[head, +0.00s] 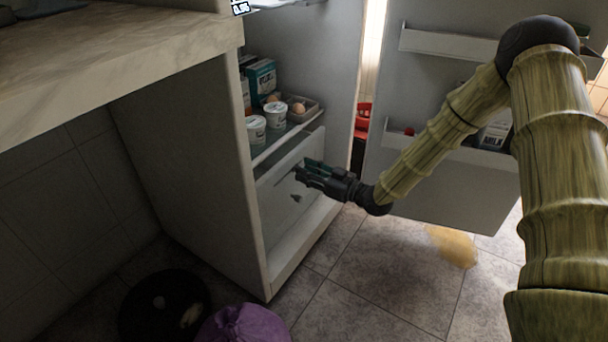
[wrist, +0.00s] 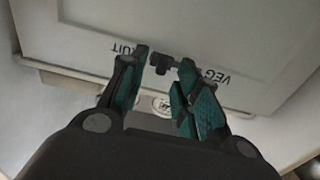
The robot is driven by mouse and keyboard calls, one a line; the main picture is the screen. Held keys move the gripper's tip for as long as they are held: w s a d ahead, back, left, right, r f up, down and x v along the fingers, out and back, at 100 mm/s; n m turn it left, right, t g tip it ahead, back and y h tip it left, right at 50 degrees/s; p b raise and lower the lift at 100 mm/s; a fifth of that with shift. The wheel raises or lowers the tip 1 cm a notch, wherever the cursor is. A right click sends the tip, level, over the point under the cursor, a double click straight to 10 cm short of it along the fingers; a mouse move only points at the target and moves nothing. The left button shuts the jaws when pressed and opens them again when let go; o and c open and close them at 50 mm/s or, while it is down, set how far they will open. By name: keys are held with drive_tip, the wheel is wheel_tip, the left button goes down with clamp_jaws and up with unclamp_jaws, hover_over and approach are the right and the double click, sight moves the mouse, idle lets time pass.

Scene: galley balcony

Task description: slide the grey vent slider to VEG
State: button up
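The grey vent slider (wrist: 160,64) is a small dark knob on the pale drawer front (wrist: 240,35), in the wrist view. It sits between the upside-down labels FRUIT (wrist: 127,48), partly hidden at left, and VEG (wrist: 215,77) at right. My gripper (wrist: 164,60) is open, with one teal-padded finger on each side of the slider; I cannot tell whether either touches it. In the head view, my gripper (head: 303,171) is at the fridge's lower drawer front (head: 282,205), and the slider cannot be made out there.
The fridge door (head: 440,195) stands open at right, with a milk carton on its shelf. Above the drawer, a shelf holds tubs (head: 275,114), boxes and an egg tray (head: 304,108). A purple bag (head: 243,325) and a dark round object (head: 163,305) are on the floor.

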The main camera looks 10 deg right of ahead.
drive_tip(key=shift+x, duration=0.8)
clamp_jaws()
